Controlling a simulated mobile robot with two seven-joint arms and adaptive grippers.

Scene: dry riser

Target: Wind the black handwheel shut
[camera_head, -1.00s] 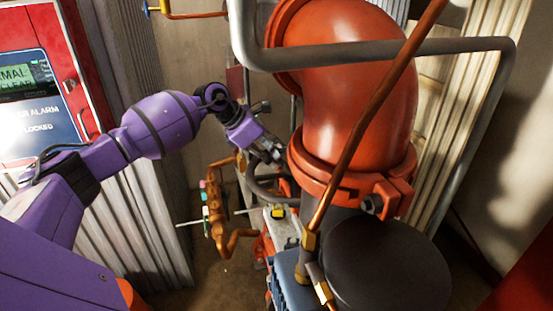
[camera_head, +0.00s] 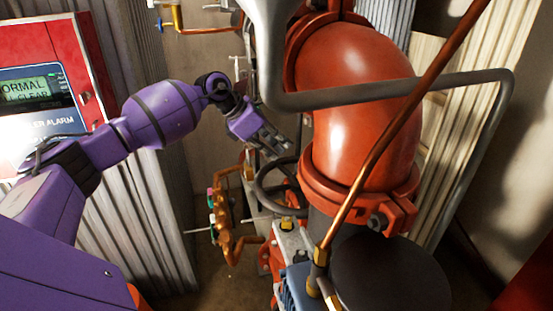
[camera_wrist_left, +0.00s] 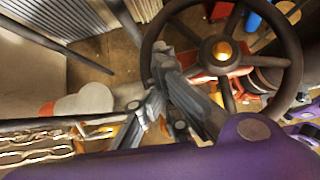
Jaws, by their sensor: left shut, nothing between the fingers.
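The black handwheel (camera_head: 262,190) is partly hidden behind the red pipe in the head view. The left wrist view shows its dark round rim (camera_wrist_left: 297,60), its spokes and a brass hub nut (camera_wrist_left: 222,50). My left gripper (camera_head: 286,149) is shut and empty, just above the wheel's upper rim in the head view. In the left wrist view its fingers (camera_wrist_left: 158,84) overlap the left part of the rim. I cannot tell whether they touch it. My right gripper is in neither view.
A large red elbow pipe (camera_head: 355,110) stands right beside the wheel. A grey bent pipe (camera_head: 340,97) and a thin copper pipe (camera_head: 400,105) cross in front of it. Orange pipework (camera_head: 222,215) lies left of the wheel. A red alarm panel (camera_head: 85,60) is at far left.

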